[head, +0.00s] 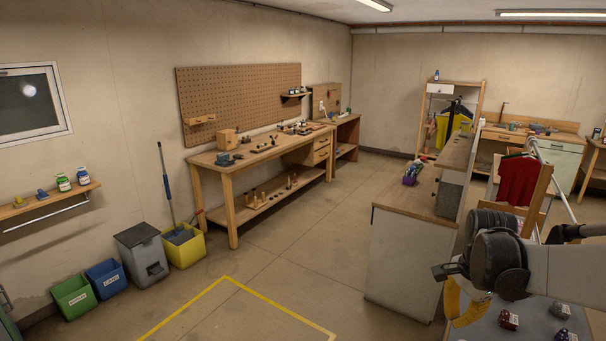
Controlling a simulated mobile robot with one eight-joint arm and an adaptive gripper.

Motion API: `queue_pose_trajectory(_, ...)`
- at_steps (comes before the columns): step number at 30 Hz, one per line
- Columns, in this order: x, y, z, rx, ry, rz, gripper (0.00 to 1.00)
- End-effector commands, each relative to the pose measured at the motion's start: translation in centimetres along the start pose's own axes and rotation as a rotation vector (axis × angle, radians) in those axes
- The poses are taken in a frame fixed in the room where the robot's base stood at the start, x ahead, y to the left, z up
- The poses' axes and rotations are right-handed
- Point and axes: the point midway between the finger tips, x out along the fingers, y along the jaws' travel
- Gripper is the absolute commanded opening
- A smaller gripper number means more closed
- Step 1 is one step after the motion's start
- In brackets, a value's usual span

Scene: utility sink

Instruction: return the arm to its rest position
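My arm comes in from the right edge in the lower right of the head view, with a pale link and dark rounded joints. The dark end that looks like my gripper (446,271) points left, in front of the white cabinet (403,264). Its fingers are small and partly hidden, so I cannot tell whether they are open or shut. A curved yellow piece (454,298) shows just below it; I cannot tell whether it touches the gripper.
Below my arm is a grey surface (480,324) with several small packages. A red garment (517,181) hangs on a rack behind my arm. A wooden workbench (229,172) stands along the left wall, with bins below left. The floor (300,255) between is clear.

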Motion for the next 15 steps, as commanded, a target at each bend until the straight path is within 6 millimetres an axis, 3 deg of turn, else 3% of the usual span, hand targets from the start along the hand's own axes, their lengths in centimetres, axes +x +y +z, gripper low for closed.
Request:
queue_pose_trajectory(1,1.4,0.7,2.5,-0.108,0.018,-0.033,0.0)
queue_pose_trajectory(6,2.5,2.7,9.2,-0.485,0.103,-0.151,0.0)
queue_pose_trajectory(12,5.8,6.5,16.2,-0.911,0.23,-0.275,0.0)
queue_pose_trajectory(15,7.8,8.2,18.8,-1.086,0.294,-0.322,0.0)
